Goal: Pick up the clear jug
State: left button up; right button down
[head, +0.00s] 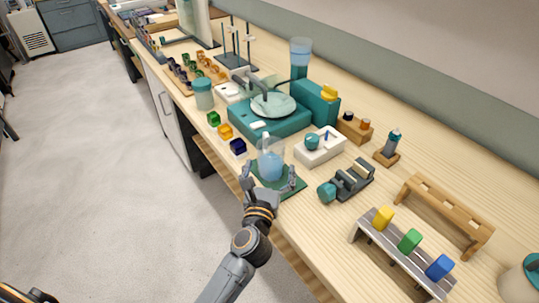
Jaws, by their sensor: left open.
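The clear jug (271,160), with a bluish tint in its lower part, stands upright on a dark green mat (292,190) near the front edge of the bench. My left gripper (269,172) is open at the near side of the jug. In the picture one finger is to the left of the jug and the other to its right, partly over the mat. I cannot tell whether either finger touches the jug. The jug's lower front is close to the gripper. My right gripper is not in view.
A teal device with a round plate (272,104) stands behind the jug. Green, orange and dark blue blocks (238,147) sit to the left. A white tray (320,147) and a grey-teal device (350,182) stand to the right. A rack with coloured blocks (400,258) is further right.

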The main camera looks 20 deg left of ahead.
aim_at(273, 146)
pick_arm(q)
jog(key=w, duration=0.2)
jog(key=w+a, duration=0.1)
jog(key=w, duration=0.2)
jog(key=shift+w+a+r+p, duration=0.2)
jog(key=shift+w+p, duration=0.1)
jog(key=shift+p, duration=0.1)
jog(key=shift+d, duration=0.1)
jog(key=shift+s, duration=0.1)
jog(key=shift+c, duration=0.3)
jog(key=shift+r, duration=0.1)
jog(key=c, duration=1.5)
